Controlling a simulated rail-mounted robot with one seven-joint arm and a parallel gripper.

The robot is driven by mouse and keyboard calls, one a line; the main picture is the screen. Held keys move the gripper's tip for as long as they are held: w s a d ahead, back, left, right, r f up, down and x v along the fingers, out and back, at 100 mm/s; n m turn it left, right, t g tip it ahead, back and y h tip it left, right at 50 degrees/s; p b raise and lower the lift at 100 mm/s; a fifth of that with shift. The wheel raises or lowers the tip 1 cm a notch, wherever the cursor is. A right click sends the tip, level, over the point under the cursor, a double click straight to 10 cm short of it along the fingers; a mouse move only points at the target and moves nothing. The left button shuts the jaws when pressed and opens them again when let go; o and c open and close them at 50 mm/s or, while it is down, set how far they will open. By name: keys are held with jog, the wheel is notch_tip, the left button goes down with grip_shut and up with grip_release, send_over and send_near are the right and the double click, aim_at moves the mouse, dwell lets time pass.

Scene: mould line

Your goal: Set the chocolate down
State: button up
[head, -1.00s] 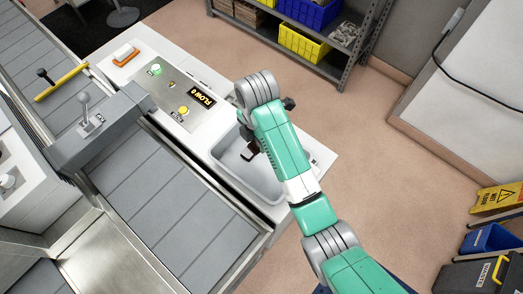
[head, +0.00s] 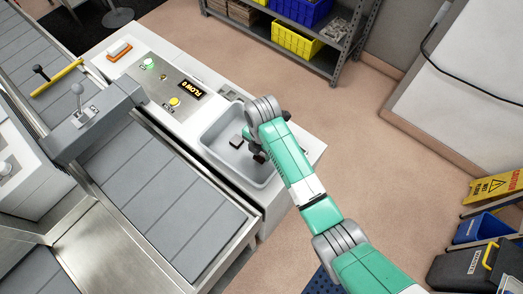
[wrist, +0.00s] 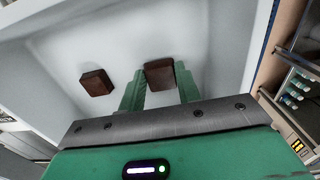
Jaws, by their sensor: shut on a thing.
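A dark brown chocolate block (wrist: 159,74) sits between the two green fingers of my gripper (wrist: 161,78) in the wrist view. The gripper is shut on it, over the pale tray floor. Whether the block touches the floor I cannot tell. A second chocolate block (wrist: 96,82) lies loose to the left of the fingers. It also shows in the head view (head: 236,141), in the grey tray (head: 211,152) on the white bench. In the head view my gripper (head: 258,156) is over the tray's right part, largely hidden by my arm.
A control panel with a green button (head: 149,63), a yellow button (head: 174,101) and a display (head: 191,90) is left of the tray. A grey conveyor (head: 165,195) runs along the bench. Open floor lies right.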

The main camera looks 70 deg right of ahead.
aim_at(262, 154)
jog(key=shift+f, duration=0.6)
jog(key=shift+f, duration=0.15)
jog(key=o, duration=0.9)
jog(key=shift+o, duration=0.2)
notch_tip(262, 154, up, 12)
jog(key=shift+r+p, duration=0.2)
jog(key=shift+p, duration=0.25)
